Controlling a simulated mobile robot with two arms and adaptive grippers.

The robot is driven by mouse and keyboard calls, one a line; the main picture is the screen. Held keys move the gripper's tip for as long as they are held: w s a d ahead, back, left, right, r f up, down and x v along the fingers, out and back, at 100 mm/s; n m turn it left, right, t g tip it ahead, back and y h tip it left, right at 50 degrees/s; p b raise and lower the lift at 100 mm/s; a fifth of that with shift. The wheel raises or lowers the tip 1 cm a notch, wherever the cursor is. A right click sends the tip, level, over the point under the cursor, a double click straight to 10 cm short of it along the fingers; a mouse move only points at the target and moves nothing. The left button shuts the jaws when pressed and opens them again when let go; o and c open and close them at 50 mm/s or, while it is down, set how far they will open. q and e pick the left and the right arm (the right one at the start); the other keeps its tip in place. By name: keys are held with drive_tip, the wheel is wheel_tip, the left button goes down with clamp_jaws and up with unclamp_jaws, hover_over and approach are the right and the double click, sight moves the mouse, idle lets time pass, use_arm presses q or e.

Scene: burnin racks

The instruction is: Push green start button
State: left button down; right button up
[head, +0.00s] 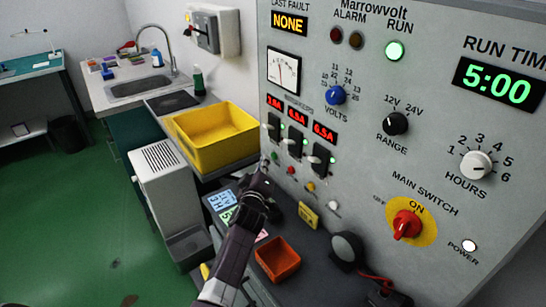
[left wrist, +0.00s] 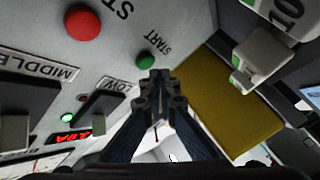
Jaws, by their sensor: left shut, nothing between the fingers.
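The green start button (left wrist: 145,60) shows in the left wrist view, on the grey panel beside the word START. My left gripper (left wrist: 161,77) is shut and empty. Its tips appear just beside and below the green button in that view; I cannot tell whether they touch it. In the head view my left gripper (head: 262,180) is close to the lower left edge of the grey panel (head: 360,125). A red button (left wrist: 83,23) sits left of the green one in the wrist view. My right gripper is not in view.
The RUN lamp (head: 394,51) glows green and the run time display (head: 498,85) reads 5:00. A red main switch (head: 406,225) is on the panel. An orange bin (head: 278,260) and a yellow bin (head: 205,153) stand near my left arm.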

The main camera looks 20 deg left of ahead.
use_arm(q)
drive_tip(key=shift+s+a+r+p, duration=0.1)
drive_tip(key=shift+s+a+p, duration=0.35)
drive_tip(key=shift+s, duration=0.25)
drive_tip(key=shift+s+a+f+p, duration=0.1)
drive_tip(key=shift+s+a+p, duration=0.35)
drive_tip(key=shift+s, duration=0.3)
drive_tip(key=shift+s+a+r+p, duration=0.1)
drive_tip(key=shift+s+a+p, duration=0.25)
drive_tip(key=shift+s+p, duration=0.3)
drive_tip(key=shift+s, duration=0.1)
drive_tip(key=shift+a, duration=0.1)
